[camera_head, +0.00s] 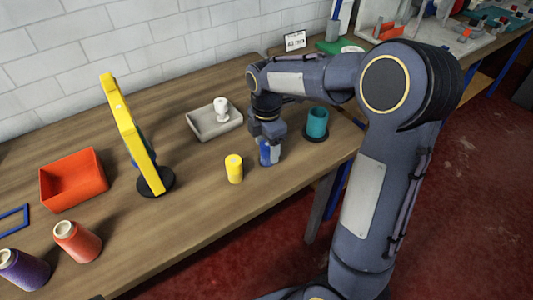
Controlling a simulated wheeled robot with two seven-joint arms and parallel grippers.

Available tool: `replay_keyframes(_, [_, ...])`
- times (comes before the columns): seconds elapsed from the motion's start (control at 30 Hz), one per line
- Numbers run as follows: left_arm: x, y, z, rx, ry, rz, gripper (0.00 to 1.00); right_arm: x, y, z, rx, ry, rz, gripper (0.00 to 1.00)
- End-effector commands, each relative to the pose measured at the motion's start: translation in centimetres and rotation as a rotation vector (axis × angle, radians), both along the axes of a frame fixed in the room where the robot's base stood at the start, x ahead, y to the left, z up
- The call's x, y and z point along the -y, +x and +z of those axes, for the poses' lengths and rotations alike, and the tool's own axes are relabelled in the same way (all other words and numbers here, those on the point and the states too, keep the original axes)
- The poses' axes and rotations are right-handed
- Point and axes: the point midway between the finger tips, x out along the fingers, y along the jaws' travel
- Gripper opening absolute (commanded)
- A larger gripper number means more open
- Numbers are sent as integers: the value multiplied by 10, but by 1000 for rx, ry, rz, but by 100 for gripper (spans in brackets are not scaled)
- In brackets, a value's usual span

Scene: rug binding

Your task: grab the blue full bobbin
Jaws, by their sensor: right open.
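The blue bobbin (269,154) stands on the wooden table near its front edge, with a pale patch on its side. My right gripper (268,141) points down over it. The jaws are open and close around or just above the bobbin's top. The gripper hides that top, and I cannot tell whether the fingers touch it. My left gripper is out of view.
A yellow bobbin (234,169) stands just left of the blue one. A teal spool (317,123) on a dark base is to the right. Behind are a grey tray (207,129) with a white spool and a yellow upright stand (125,120). A red bin (73,180) is farther left.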

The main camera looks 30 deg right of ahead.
Motion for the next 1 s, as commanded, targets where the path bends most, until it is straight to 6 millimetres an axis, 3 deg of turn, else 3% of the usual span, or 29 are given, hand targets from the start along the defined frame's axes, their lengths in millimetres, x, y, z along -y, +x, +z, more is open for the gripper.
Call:
replay_keyframes(0.2, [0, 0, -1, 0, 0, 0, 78, 1, -1, -30, -4, 0, -1, 62])
replay_keyframes(0.5, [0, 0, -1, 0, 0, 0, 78, 1, 0, -33, 0, 1, -2, 60])
replay_keyframes(0.87, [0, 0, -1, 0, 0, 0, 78, 1, 0, -33, 0, 1, -2, 13])
replay_keyframes(1.0, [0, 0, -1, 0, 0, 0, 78, 1, 0, -33, 0, 1, -2, 13])
